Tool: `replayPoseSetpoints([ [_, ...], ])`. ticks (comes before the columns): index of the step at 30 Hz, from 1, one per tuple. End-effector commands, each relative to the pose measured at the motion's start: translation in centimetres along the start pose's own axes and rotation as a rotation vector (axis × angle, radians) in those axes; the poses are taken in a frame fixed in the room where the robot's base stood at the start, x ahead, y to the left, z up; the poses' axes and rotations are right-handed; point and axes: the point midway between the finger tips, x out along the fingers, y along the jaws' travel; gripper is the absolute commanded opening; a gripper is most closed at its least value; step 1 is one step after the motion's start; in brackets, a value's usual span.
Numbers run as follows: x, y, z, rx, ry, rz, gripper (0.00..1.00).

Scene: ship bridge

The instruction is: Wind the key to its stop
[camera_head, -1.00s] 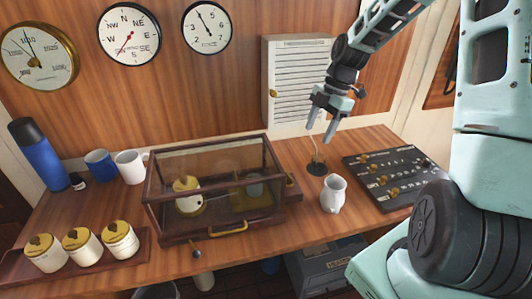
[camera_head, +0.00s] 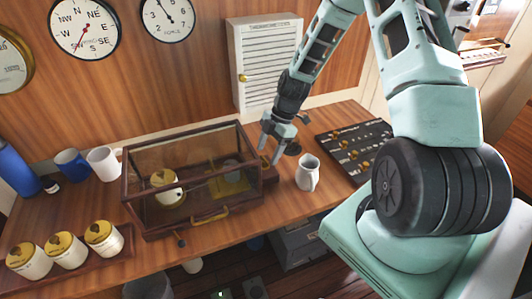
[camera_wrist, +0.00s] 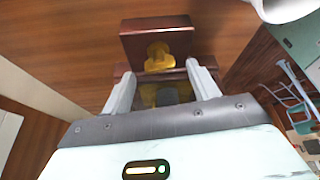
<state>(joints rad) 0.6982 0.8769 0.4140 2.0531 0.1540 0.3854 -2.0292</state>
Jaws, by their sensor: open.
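The brass key (camera_wrist: 158,55) sits on a dark wooden block (camera_wrist: 150,30) at the right side of the glass-sided wooden case (camera_head: 245,208). In the head view the key is hidden or too small to make out near my fingers. My gripper (camera_head: 270,154) is open and points down beside the case's right end. In the wrist view its two fingers (camera_wrist: 160,74) stand apart, one to each side below the key, with nothing between them. The key's wings lie just beyond the fingertips. I cannot tell if anything touches.
A white jug (camera_head: 307,174) stands close to the right of my gripper. A dark switch panel (camera_head: 352,152) lies further right. Several lidded jars (camera_head: 65,250) and mugs (camera_head: 103,162) stand to the left. A white louvred cabinet (camera_head: 264,65) is on the wall behind.

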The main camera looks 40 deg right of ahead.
Motion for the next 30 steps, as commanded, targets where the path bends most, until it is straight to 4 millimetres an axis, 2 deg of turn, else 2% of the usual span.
replayPoseSetpoints([
  [3,1.4,0.0,-0.1,0.0,0.003,-0.002,0.6],
  [7,2.4,0.0,0.0,0.001,0.002,-0.001,0.6],
  [17,2.8,0.1,0.0,0.0,0.0,0.001,0.6],
  [19,2.8,0.1,0.0,0.0,0.0,0.001,0.46],
  [22,2.8,0.1,0.0,0.0,0.0,0.001,0.18],
  [23,2.8,0.1,0.0,0.0,0.0,0.001,0.15],
  [30,2.8,0.0,0.0,0.01,0.0,0.006,0.15],
])
